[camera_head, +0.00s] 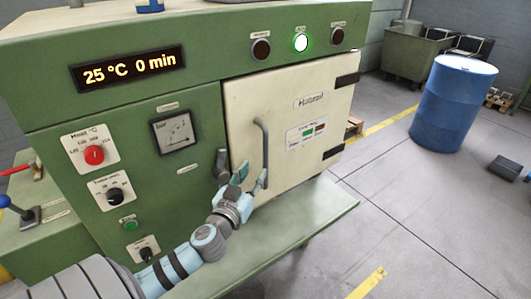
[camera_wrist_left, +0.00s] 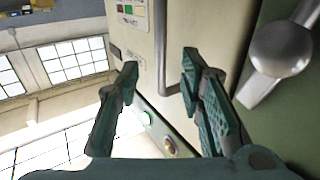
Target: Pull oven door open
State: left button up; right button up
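The cream oven door (camera_head: 300,95) sits in the green oven's front and looks shut, with black hinges on its right edge. A grey vertical bar handle (camera_head: 264,145) is near its left side. A grey latch lever (camera_head: 221,165) sits at the door's left edge, and its round knob (camera_wrist_left: 281,48) shows in the left wrist view. My left gripper (camera_head: 250,177) is open at the lower part of the handle. In the left wrist view the handle (camera_wrist_left: 161,50) appears between the two spread fingers (camera_wrist_left: 158,82), with gaps on both sides. My right gripper is out of view.
A green ledge (camera_head: 300,220) juts out below the door. A control panel with a red knob (camera_head: 94,155) and a gauge (camera_head: 174,132) is left of the door. A blue barrel (camera_head: 453,105) stands on the right. The floor between is clear.

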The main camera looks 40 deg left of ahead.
aim_at(265, 155)
pick_arm(q)
jog(key=p+x, duration=0.1)
jog(key=x, duration=0.9)
jog(key=shift+w+a+f, duration=0.1)
jog(key=shift+w, duration=0.1)
jog(key=shift+c, duration=0.5)
grip_shut()
